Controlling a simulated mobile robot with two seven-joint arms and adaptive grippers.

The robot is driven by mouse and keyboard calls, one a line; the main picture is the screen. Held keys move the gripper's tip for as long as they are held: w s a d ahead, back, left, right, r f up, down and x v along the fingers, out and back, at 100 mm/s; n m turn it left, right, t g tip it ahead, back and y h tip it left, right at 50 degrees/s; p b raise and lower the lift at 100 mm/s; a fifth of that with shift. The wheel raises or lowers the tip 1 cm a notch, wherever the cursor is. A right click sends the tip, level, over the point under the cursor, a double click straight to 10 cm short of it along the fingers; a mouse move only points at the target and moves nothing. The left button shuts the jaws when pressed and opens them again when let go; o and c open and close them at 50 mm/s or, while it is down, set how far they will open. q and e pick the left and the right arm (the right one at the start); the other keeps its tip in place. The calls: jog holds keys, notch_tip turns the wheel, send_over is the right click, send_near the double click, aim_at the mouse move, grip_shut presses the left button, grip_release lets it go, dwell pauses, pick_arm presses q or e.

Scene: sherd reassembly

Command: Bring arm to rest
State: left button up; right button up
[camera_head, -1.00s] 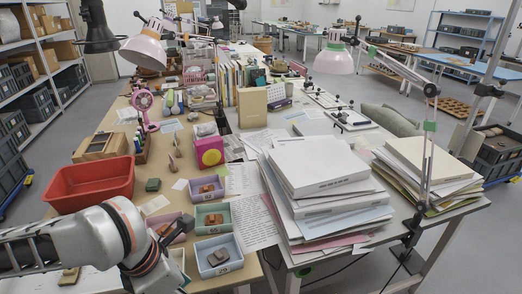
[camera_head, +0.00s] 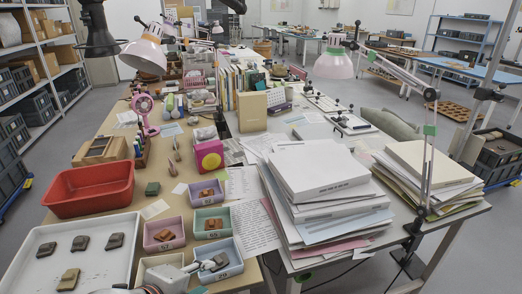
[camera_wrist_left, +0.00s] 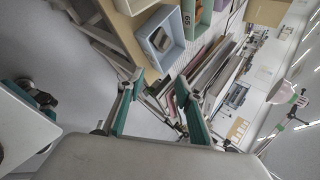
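My left gripper (camera_head: 196,267) is at the bottom of the head view, low in front of the blue bin and partly overlapping it. In the left wrist view its two teal-padded fingers (camera_wrist_left: 157,80) are spread, with nothing between them. The blue bin (camera_head: 237,268) holds a grey sherd; it also shows in the wrist view (camera_wrist_left: 175,52), beyond the fingertips. A white tray (camera_head: 40,274) at the lower left holds several separate sherds, one tan (camera_head: 69,279) and the others dark. Most of my left arm is out of the head view. My right gripper is not in view.
A pink bin (camera_head: 148,247), a green bin (camera_head: 228,226) and a lilac bin (camera_head: 193,201) hold brown sherds. A red tub (camera_head: 88,193) stands behind the white tray. A tall paper stack (camera_head: 320,172) and a pink lamp (camera_head: 333,66) stand to the right.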

pick_arm(q)
jog(key=s+a+f+n+g+y, duration=0.1)
jog(key=s+a+f+n+y, duration=0.3)
jog(key=a, duration=0.3)
jog(key=s+a+f+n+y, duration=0.1)
jog(key=s+a+f+n, duration=0.25)
jog(key=a+n, duration=0.35)
jog(key=s+a+f+n+g+y, duration=0.1)
jog(key=s+a+f+n+y, duration=0.2)
jog(key=a, duration=0.5)
jog(key=d+f+n+t+h, duration=0.3)
jog(key=d+f+h, duration=0.3)
jog(key=d+f, duration=0.7)
jog(key=shift+d+n+t+h, duration=0.4)
jog(key=shift+d+n, duration=0.2)
jog(key=shift+d, duration=0.6)
